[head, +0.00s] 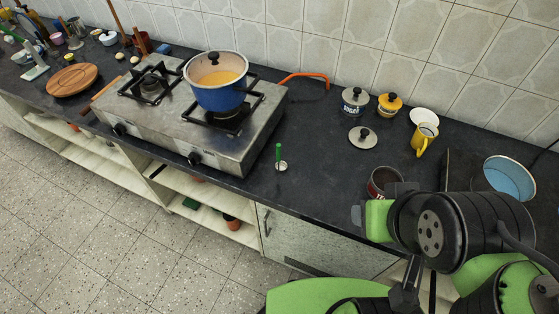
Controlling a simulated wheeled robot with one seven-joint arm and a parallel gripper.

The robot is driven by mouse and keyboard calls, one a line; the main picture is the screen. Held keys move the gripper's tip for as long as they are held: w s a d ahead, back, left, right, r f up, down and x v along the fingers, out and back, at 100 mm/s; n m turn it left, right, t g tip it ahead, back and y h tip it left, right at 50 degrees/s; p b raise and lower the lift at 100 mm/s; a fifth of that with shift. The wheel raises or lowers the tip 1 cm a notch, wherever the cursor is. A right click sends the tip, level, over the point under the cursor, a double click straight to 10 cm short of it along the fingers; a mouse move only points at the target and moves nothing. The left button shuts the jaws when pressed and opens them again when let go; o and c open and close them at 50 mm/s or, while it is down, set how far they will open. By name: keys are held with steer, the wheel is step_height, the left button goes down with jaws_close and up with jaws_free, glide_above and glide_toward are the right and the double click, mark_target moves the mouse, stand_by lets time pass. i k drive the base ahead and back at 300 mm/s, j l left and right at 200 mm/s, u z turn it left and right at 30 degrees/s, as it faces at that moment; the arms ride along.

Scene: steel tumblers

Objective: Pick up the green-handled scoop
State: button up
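The green-handled scoop (279,155) is on the dark countertop, right of the stove and near the front edge. Its green handle points up and its small metal bowl (282,166) is at the bottom. My green and black arm fills the lower right of the head view, to the right of the scoop and apart from it. I cannot make out my gripper's fingertips or whether they hold anything.
A steel two-burner stove (235,146) bears a blue pot (220,97) of yellow liquid. Lidded jars (354,101), a loose lid (363,138), a yellow mug (424,141) and a light-blue bowl (510,178) stand at right. A dark-red tumbler (382,187) is by my arm. Counter around the scoop is clear.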

mark_target(281, 166)
steer(key=z, duration=1.75)
steer(key=u, duration=2.35)
steer(key=i+j+u, duration=0.35)
steer(key=j, duration=0.25)
steer(key=i+j+u, duration=0.4)
steer(key=i+j, duration=0.05)
steer(key=j, duration=0.15)
